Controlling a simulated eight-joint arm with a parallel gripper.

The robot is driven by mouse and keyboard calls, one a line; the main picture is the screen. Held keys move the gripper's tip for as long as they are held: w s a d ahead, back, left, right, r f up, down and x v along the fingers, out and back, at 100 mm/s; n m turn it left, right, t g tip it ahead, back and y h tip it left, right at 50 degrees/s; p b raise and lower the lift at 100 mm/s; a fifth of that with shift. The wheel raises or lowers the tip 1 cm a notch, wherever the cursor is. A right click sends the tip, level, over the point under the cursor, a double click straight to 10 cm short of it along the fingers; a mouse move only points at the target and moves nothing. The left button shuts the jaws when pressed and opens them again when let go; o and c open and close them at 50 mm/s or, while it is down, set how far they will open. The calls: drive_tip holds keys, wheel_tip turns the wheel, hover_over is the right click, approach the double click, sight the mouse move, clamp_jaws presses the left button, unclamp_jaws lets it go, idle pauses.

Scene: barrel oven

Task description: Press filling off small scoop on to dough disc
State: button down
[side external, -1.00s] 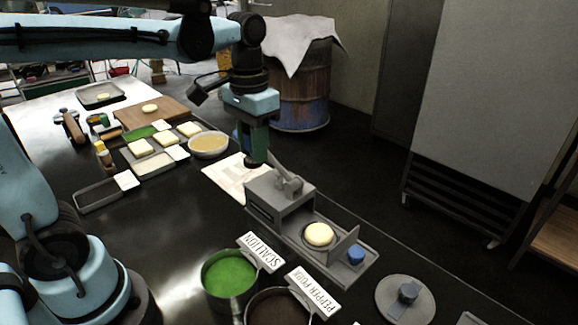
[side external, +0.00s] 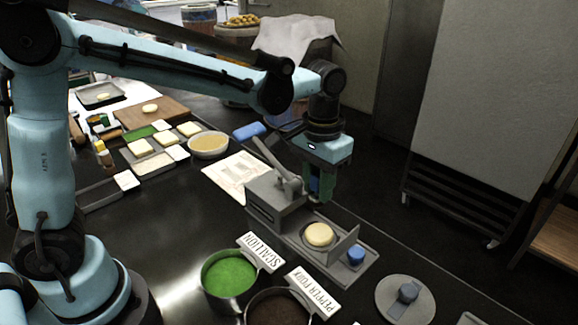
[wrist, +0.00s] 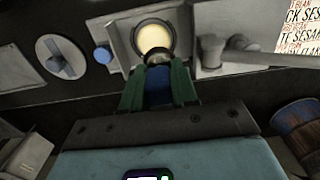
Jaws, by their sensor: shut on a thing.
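The pale round dough disc (side external: 319,234) sits in the round recess of a grey press (side external: 277,204). It also shows at the top of the wrist view (wrist: 155,37). My gripper (side external: 318,196) is upright just behind the press and beyond the disc. In the wrist view its green fingers (wrist: 158,88) are shut on the blue handle of the small scoop (wrist: 158,58). The scoop's dark, grey-rimmed end overlaps the near edge of the disc in that view; I cannot tell if they touch. The filling is not clearly visible in the scoop.
Scallion (side external: 229,274) and pepper pork (side external: 277,308) pots stand in front. A blue knob (side external: 356,256) is on the press's right end; its long lever (side external: 269,158) slants up left. A round grey plate (side external: 404,301) lies right. A barrel and rack stand beyond the counter.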

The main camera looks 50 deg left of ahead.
drive_tip(key=shift+w+d+f, duration=0.2)
drive_tip(key=shift+d+f, duration=0.3)
drive_tip(key=shift+d, duration=0.1)
drive_tip(key=shift+f, duration=2.9)
drive_tip(key=shift+f, duration=0.6)
drive_tip(key=shift+r, duration=3.55)
